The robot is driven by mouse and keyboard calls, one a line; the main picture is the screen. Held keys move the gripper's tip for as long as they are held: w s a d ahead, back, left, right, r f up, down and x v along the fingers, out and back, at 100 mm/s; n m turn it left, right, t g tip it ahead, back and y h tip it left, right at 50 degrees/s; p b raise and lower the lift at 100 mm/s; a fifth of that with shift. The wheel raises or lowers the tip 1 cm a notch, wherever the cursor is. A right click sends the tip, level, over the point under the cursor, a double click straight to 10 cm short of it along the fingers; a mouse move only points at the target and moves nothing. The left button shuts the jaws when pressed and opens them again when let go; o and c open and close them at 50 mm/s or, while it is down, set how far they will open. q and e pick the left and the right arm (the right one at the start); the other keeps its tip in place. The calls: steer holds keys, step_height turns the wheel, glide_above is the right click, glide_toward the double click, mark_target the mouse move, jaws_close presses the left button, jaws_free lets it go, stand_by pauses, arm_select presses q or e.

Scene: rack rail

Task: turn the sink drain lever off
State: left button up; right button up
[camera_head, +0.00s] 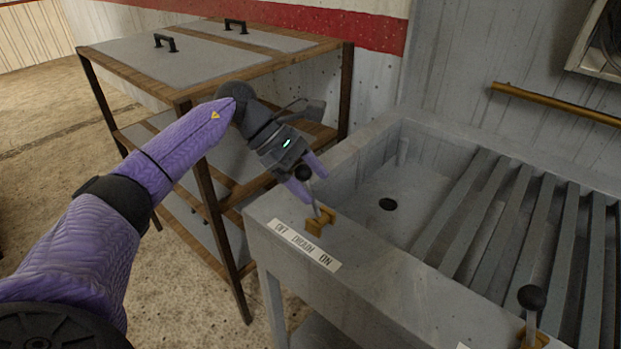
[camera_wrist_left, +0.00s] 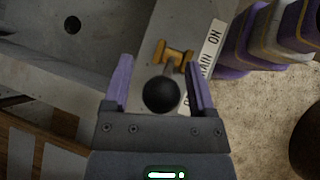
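The drain lever (camera_head: 314,203) has a black ball knob on a metal rod in a brass bracket (camera_head: 320,221) on the sink's front rim. The rod leans up and left, toward the OFF end of the label (camera_head: 304,243), which reads OFF, DRAIN, ON. My left gripper (camera_head: 307,187) is at the knob. In the left wrist view the black knob (camera_wrist_left: 161,94) lies between the two open purple fingers (camera_wrist_left: 160,85), with gaps visible on both sides. My right gripper is not in view.
The grey sink (camera_head: 262,225) has a drain hole (camera_head: 387,204) and slatted rack. A second black-knobbed lever (camera_head: 532,298) stands at right on the rim. A wood-framed cabinet (camera_head: 185,103) stands left of the sink. A brass rail (camera_head: 555,104) runs along the wall.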

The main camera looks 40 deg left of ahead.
arm_select(q)
steer(key=shift+d, duration=0.1)
steer(key=shift+a+r, duration=0.2)
steer(key=shift+r, duration=0.05)
steer(key=p+v, duration=0.2)
steer(key=v, duration=0.7)
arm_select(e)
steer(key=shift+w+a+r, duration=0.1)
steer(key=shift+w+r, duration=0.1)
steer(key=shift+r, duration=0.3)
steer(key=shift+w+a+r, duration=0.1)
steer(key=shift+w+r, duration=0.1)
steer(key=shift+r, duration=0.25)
arm_select(q)
steer(key=shift+s+a+r, duration=0.1)
steer(key=shift+s+a, duration=0.05)
steer(key=shift+a, duration=0.05)
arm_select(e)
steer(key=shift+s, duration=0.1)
